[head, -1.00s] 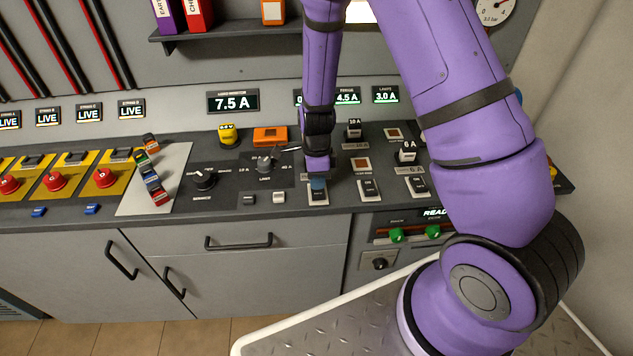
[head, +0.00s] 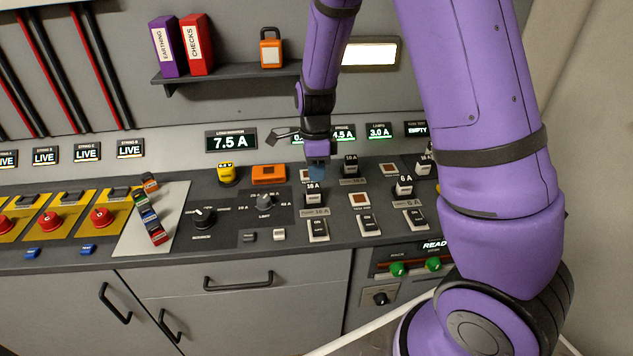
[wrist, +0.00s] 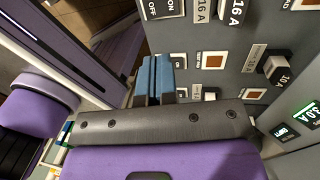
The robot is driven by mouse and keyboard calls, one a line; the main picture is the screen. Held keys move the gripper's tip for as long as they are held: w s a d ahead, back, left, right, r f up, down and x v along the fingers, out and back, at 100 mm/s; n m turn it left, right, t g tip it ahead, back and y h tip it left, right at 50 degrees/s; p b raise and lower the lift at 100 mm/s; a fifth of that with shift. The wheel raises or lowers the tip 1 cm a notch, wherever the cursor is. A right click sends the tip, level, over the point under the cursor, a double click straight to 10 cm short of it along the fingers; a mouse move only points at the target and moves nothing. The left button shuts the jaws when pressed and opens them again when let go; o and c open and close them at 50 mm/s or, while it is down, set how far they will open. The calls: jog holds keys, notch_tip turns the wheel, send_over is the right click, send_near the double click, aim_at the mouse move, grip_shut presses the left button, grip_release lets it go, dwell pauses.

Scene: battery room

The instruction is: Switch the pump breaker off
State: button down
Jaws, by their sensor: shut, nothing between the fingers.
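Three black rocker switches stand in a front row on the console: left (head: 318,229), middle (head: 368,224) and right (head: 416,218). I cannot read which is the pump breaker. A switch marked ON and OFF shows at the top of the wrist view (wrist: 161,9). My gripper (head: 316,172) is shut and empty, with blue fingertips. It hovers over the back of the panel, behind the black block marked 16 A (head: 313,192). The fingertips also show in the wrist view (wrist: 153,72). The display behind my gripper is partly hidden.
More raised blocks stand close by, marked 10 A (head: 351,166) and 6 A (head: 404,186). Displays read 7.5 A (head: 231,141) and 3.0 A (head: 379,131). A shelf (head: 230,78) with binders and an orange padlock hangs behind. Green knobs (head: 398,269) sit below the panel.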

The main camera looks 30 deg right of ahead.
aim_at(319, 229)
dwell(0.3)
jog(key=shift+s+a, duration=0.15)
jog(key=shift+s, duration=0.55)
jog(key=f, duration=0.4)
jog(key=s+f, duration=0.1)
jog(key=f, duration=0.4)
jog(key=s+f, duration=0.1)
jog(key=f, duration=0.3)
jog(key=shift+a+f, duration=0.35)
jog(key=shift+f, duration=0.05)
